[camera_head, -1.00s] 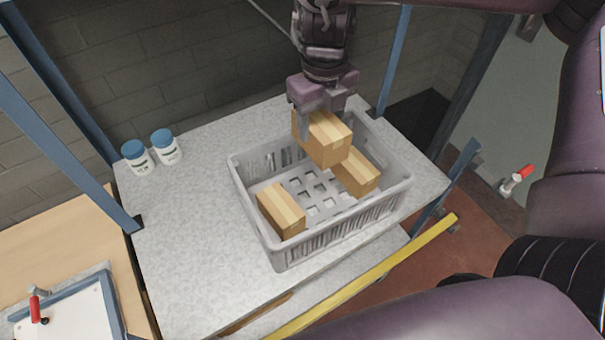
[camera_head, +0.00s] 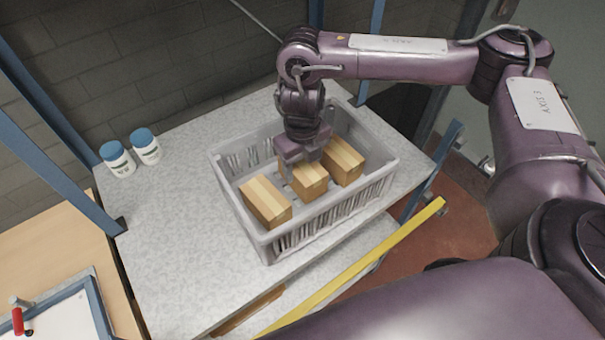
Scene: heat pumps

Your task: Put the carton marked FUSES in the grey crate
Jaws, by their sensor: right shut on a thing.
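The grey crate (camera_head: 300,232) stands on the speckled shelf. My right gripper (camera_head: 300,165) reaches down into it and is shut on a brown carton (camera_head: 309,186) in the middle of the crate. This carton sits low, between two other cartons; I cannot tell whether it touches the crate floor. One carton (camera_head: 266,202) lies at the left of the crate, and another (camera_head: 344,160) at the right. No marking is readable on any of the cartons, so I cannot tell which says FUSES. My left gripper is not in view.
Two white jars with blue lids (camera_head: 117,158) stand at the back left of the shelf (camera_head: 165,235). Blue uprights (camera_head: 60,125) flank the shelf, and a yellow bar (camera_head: 360,265) runs along its front. The shelf left of the crate is clear.

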